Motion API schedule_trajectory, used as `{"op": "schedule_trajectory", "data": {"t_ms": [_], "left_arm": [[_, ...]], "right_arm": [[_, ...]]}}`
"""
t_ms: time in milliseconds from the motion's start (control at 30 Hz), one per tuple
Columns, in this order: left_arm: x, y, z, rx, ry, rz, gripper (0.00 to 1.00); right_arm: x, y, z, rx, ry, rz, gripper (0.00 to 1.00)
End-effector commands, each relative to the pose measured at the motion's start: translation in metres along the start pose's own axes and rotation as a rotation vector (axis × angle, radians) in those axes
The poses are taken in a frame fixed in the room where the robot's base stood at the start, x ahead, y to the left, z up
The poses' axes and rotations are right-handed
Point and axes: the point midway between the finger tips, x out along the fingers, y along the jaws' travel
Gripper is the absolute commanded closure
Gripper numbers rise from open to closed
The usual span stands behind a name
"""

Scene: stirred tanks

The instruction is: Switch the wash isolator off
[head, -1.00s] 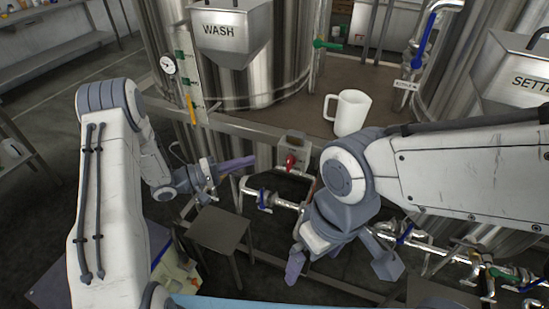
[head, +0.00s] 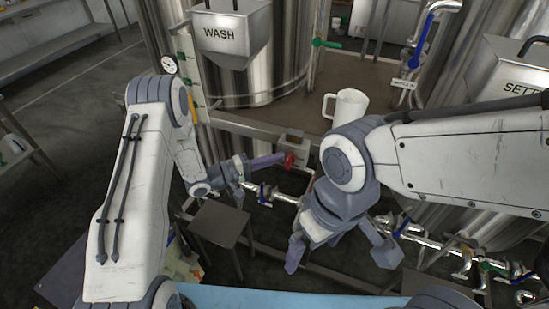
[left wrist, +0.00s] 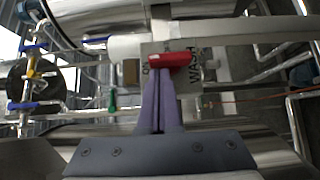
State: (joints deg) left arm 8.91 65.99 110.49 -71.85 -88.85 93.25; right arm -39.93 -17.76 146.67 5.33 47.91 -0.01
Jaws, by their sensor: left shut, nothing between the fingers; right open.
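The wash isolator is a small grey box (head: 292,145) with a red handle (head: 289,161) on the rail below the WASH tank. My right gripper (head: 340,252) is open and empty, in front of the pipes, lower right of the isolator.
The WASH tank (head: 262,85) stands behind. A white mug (head: 348,107) stands on the brown deck (head: 320,85) above and right of the isolator. Pipes with blue-handled valves (head: 262,193) run below it. A stool (head: 218,225) stands under my left forearm.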

Motion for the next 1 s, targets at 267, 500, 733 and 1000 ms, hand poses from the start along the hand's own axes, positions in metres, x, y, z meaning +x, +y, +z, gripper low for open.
{"op": "schedule_trajectory", "data": {"t_ms": [267,500,733,1000], "left_arm": [[0.003,0.003,0.002,0.035,-0.002,-0.036,1.00],[0.003,0.004,0.002,0.058,-0.002,-0.059,1.00],[0.004,0.006,0.002,0.088,-0.001,-0.089,1.00],[0.005,0.009,0.003,0.130,-0.002,-0.130,1.00]], "right_arm": [[-0.007,-0.001,0.000,0.000,0.000,0.000,0.00],[-0.010,-0.001,-0.001,0.001,0.000,0.000,0.00],[-0.015,-0.001,-0.001,0.001,0.000,0.000,0.00],[-0.022,-0.002,-0.001,0.001,0.000,0.000,0.00]]}}
